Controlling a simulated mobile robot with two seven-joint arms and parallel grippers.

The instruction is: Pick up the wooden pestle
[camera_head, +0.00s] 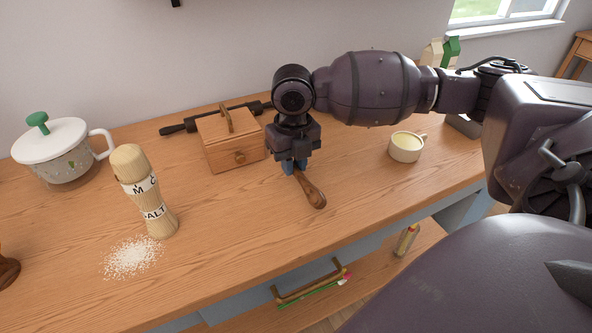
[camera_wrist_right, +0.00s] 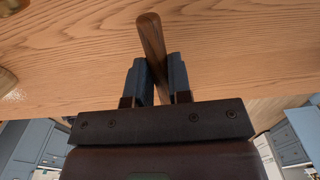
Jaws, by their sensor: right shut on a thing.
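The wooden pestle (camera_head: 314,195) is dark brown. In the head view its rounded end points toward the front edge of the wooden counter. My right gripper (camera_head: 294,167) comes down over its far part, with blue fingertips on either side of it. In the right wrist view the pestle (camera_wrist_right: 152,45) stands out between the two fingers of the right gripper (camera_wrist_right: 158,80), which is shut on it. Part of the pestle is hidden by the gripper. I cannot tell whether the pestle touches the counter. My left gripper is not in view.
A small wooden box (camera_head: 229,142) stands just left of the gripper, with a dark rod-like thing (camera_head: 190,125) behind it. A cream cup (camera_head: 405,147) is to the right. A salt mill (camera_head: 147,192), spilled salt (camera_head: 133,257) and a lidded pot (camera_head: 60,155) are at left.

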